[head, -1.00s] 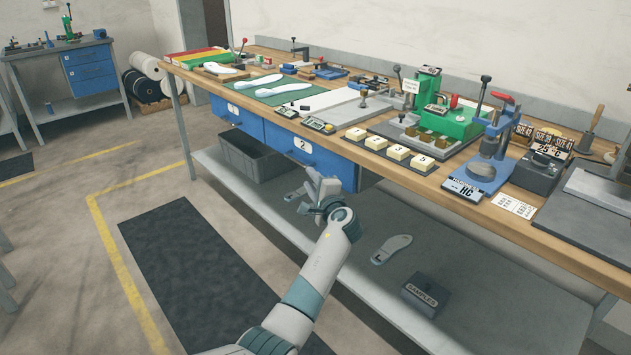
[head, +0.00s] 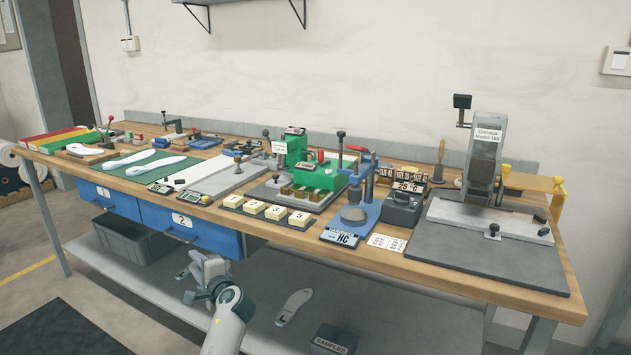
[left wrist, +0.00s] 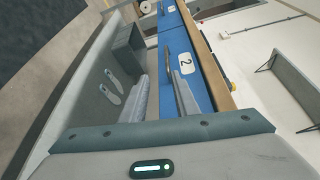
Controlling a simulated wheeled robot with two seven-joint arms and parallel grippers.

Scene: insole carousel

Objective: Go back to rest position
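My left gripper (head: 205,268) is in front of the bench, below the top and near the blue drawer marked 2 (head: 190,225). In the left wrist view its two grey fingers (left wrist: 162,92) stand apart with nothing between them, and the drawer marked 2 (left wrist: 184,60) shows beyond. It appears apart from the bench. My right gripper is in neither view.
The lower shelf (head: 400,325) holds a grey bin (head: 130,245), insoles (head: 293,307) and a samples box (head: 333,340). Floor is open at left.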

